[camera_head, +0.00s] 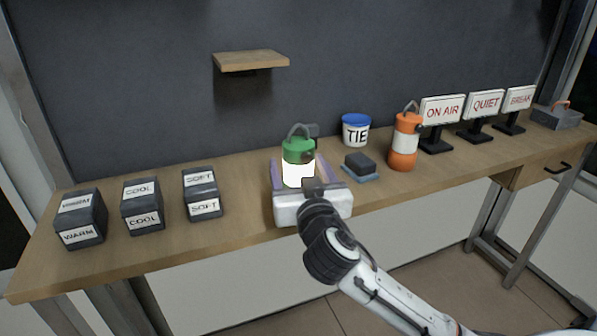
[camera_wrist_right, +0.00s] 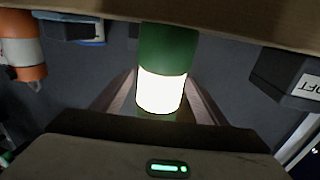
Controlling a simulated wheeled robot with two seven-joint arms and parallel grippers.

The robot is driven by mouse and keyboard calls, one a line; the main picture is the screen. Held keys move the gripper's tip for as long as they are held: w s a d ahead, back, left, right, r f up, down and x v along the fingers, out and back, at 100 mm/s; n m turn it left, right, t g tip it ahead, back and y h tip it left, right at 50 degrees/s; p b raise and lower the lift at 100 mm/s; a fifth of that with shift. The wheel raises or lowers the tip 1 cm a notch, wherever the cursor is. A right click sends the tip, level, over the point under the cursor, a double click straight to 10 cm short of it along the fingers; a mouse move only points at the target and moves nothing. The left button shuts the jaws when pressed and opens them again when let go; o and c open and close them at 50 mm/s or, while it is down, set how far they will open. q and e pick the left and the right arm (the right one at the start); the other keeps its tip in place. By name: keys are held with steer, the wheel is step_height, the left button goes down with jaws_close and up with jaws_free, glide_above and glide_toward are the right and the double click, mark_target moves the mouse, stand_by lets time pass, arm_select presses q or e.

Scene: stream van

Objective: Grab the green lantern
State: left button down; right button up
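The green lantern (camera_head: 298,150) stands upright on the wooden bench, with a green top, a grey handle and a glowing white band. My right gripper (camera_head: 298,163) has reached in from the front with one finger on each side of the lantern. The fingers look spread, with small gaps beside the lantern, and do not appear to press on it. My left gripper is not in view.
Lettered signs (camera_head: 442,112) stand farther right. Dark labelled blocks (camera_head: 203,195) stand to the left. A small shelf (camera_head: 250,61) hangs above.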

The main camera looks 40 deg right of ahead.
steer(key=c, duration=1.1)
steer(key=shift+r, duration=0.15)
